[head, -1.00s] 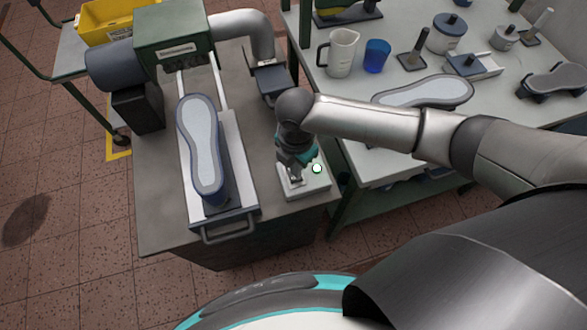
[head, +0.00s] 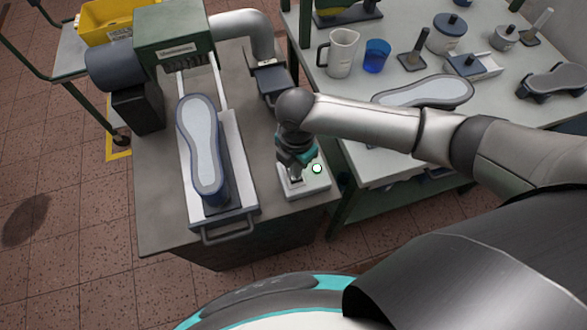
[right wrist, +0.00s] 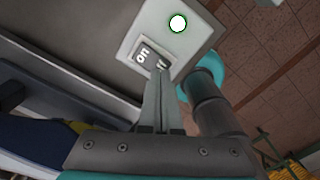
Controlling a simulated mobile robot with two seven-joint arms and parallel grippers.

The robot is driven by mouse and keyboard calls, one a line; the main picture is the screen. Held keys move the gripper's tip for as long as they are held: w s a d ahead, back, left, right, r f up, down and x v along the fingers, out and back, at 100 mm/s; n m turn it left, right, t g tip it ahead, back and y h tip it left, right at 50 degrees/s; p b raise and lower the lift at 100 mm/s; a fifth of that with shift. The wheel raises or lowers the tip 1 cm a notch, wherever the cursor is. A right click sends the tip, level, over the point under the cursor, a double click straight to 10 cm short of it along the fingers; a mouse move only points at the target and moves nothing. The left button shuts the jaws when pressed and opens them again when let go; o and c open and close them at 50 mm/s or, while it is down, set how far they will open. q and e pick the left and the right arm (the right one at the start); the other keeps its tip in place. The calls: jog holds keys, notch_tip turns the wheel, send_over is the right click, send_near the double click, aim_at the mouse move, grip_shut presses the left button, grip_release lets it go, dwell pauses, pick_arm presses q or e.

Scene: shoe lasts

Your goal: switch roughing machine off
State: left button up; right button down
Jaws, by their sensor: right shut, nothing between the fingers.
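The roughing machine (head: 172,34) has a green housing, a dark motor at its side and a sliding carriage in front. A white switch box (head: 318,185) stands at the right front of its bench; it also shows in the right wrist view (right wrist: 150,25). A grey rocker switch (right wrist: 147,55) on the box reads "on"; the other label is partly hidden by my fingertips. A round lamp (head: 317,168) beside the switch shows white with a green rim. My right gripper (head: 296,181) is shut and empty, its tips at the rocker; contact is unclear. My left gripper is out of view.
A sole-shaped piece (head: 201,145) lies on the carriage, left of my gripper. A grey duct (head: 262,35) rises behind. The table at right holds a white jug (head: 341,53), a blue cup (head: 376,54) and tools; my right arm passes over its near side.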

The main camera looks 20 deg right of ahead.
jog(key=shift+f+b, duration=0.6)
jog(key=shift+f, duration=0.5)
dwell(0.6)
jog(key=shift+r, duration=0.15)
notch_tip(320, 180, up, 7)
jog(key=p, duration=0.8)
dwell(0.4)
